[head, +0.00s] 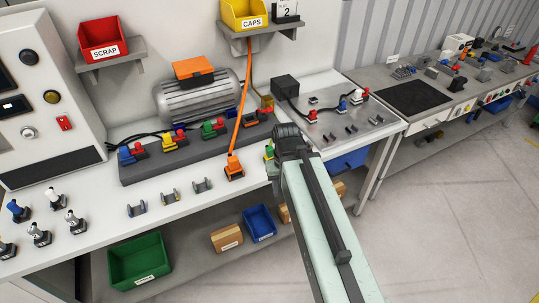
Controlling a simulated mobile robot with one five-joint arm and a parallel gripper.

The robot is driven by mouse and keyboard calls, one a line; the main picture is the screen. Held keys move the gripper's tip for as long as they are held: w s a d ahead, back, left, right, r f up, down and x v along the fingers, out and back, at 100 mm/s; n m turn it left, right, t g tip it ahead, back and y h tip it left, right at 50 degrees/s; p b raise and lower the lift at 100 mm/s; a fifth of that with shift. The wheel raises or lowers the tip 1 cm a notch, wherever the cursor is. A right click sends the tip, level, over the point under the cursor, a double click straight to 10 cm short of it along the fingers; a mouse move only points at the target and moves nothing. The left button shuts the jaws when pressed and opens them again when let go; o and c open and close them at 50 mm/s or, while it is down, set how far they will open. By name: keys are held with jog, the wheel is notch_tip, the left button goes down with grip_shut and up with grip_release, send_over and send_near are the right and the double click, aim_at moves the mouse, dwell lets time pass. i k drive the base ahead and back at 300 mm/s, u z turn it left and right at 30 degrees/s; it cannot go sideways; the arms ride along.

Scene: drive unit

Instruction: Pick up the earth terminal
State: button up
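I cannot tell for certain which part is the earth terminal. A small green and yellow part (268,151) shows just left of my gripper, partly hidden by it. A green piece with a red part (211,128) sits on the dark grey rail (150,168), along with yellow (174,139) and blue (128,154) pieces. My gripper (288,137) is over the right part of the bench, near the rail's right end. Its dark end is seen from behind and above, and the fingers are too hidden to tell whether they are open or shut.
An orange connector (233,168) hangs on an orange cable left of my gripper. Small grey clips (170,196) lie along the bench front. A grey motor (200,96) stands behind the rail. Red (103,38) and yellow (244,13) bins sit on shelves above. A control cabinet (40,90) stands left.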

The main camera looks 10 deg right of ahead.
aim_at(268, 150)
jog(key=u, duration=3)
jog(key=k, duration=1.3)
jog(key=z, duration=0.85)
jog(key=i, duration=1.05)
jog(key=u, duration=0.1)
